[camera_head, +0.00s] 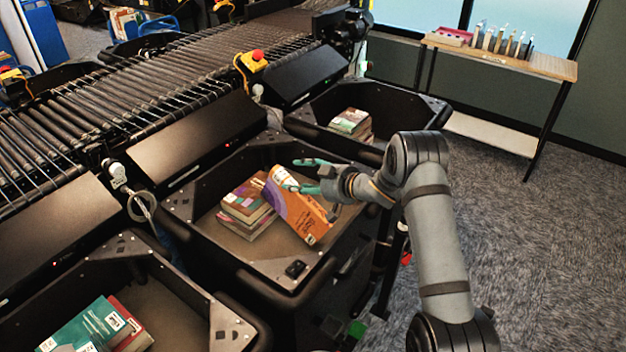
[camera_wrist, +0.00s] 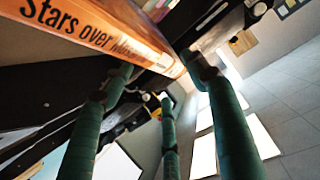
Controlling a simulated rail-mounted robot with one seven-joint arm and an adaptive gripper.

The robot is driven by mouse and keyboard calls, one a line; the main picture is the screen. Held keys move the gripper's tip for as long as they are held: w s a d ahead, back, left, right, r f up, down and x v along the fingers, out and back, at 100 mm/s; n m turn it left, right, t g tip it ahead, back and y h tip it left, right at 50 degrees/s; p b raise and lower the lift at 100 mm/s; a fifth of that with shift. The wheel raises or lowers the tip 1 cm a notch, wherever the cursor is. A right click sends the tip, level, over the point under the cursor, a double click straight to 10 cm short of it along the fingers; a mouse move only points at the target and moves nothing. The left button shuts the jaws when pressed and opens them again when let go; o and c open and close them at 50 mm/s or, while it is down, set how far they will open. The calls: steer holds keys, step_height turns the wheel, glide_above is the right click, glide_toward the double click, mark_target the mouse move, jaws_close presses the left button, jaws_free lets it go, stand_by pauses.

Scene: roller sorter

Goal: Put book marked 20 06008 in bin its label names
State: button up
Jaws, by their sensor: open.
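An orange and purple book (camera_head: 295,208) is in the middle bin (camera_head: 228,262), tilted beside a small stack of books (camera_head: 246,208). A white label shows near its upper end, but I cannot read its number. My gripper (camera_head: 303,175), with green fingers, is open at the upper end of this book. In the wrist view an orange spine reading "Stars over" (camera_wrist: 90,30) lies close to the open fingers (camera_wrist: 160,82). I cannot tell whether any finger touches it. No number 20 06008 is legible.
A bin at the back right holds books (camera_head: 352,124); a front-left bin holds green and red books (camera_head: 98,325). A roller conveyor (camera_head: 130,90) runs behind the bins. A side table (camera_head: 500,62) stands by the wall. The carpet at right is free.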

steer(key=v, duration=1.1)
steer(key=shift+w, duration=0.1)
stand_by(0.4)
steer(key=x, duration=1.2)
steer(key=shift+a, duration=0.15)
step_height(320, 180, up, 6)
steer(key=p, duration=0.4)
steer(key=shift+f, duration=0.1)
